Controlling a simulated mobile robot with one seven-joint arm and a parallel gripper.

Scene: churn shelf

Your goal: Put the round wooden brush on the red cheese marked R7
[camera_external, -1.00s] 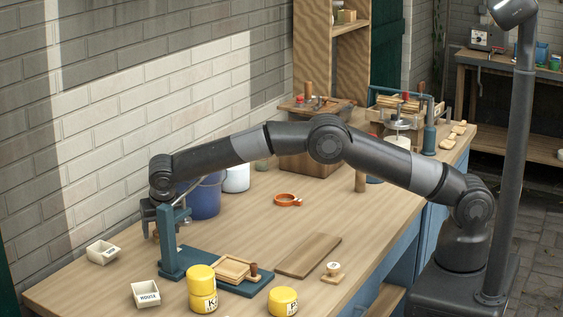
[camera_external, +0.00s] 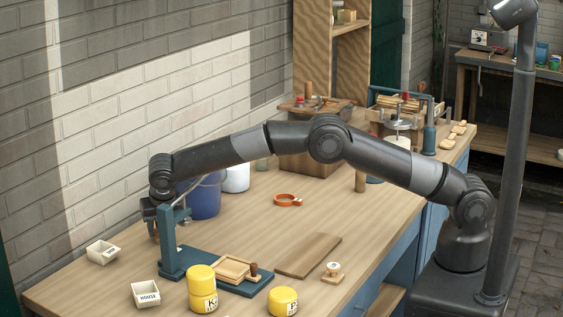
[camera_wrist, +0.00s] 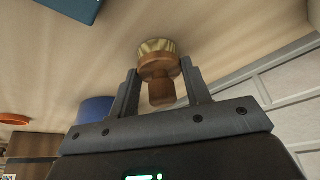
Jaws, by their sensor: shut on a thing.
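The round wooden brush (camera_wrist: 158,88) shows in the wrist view, with a brown knob handle, a round wooden body and pale bristles facing away from my gripper. My gripper (camera_wrist: 158,70) has one finger on each side of the brush and is shut on it. In the external view my gripper (camera_external: 153,222) points down at the left end of the bench, partly behind a teal upright. The brush cannot be made out clearly there. I cannot see a red cheese marked R7; yellow cheeses marked K (camera_external: 202,290) and P (camera_external: 283,301) stand at the bench front.
The teal stand (camera_external: 172,242) is close beside my gripper. Two small white boxes (camera_external: 103,252) (camera_external: 145,293) lie near it. A blue bucket (camera_external: 205,197) stands behind. A wooden board (camera_external: 308,256), a small stamp (camera_external: 332,273) and an orange ring (camera_external: 288,200) lie on the bench.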

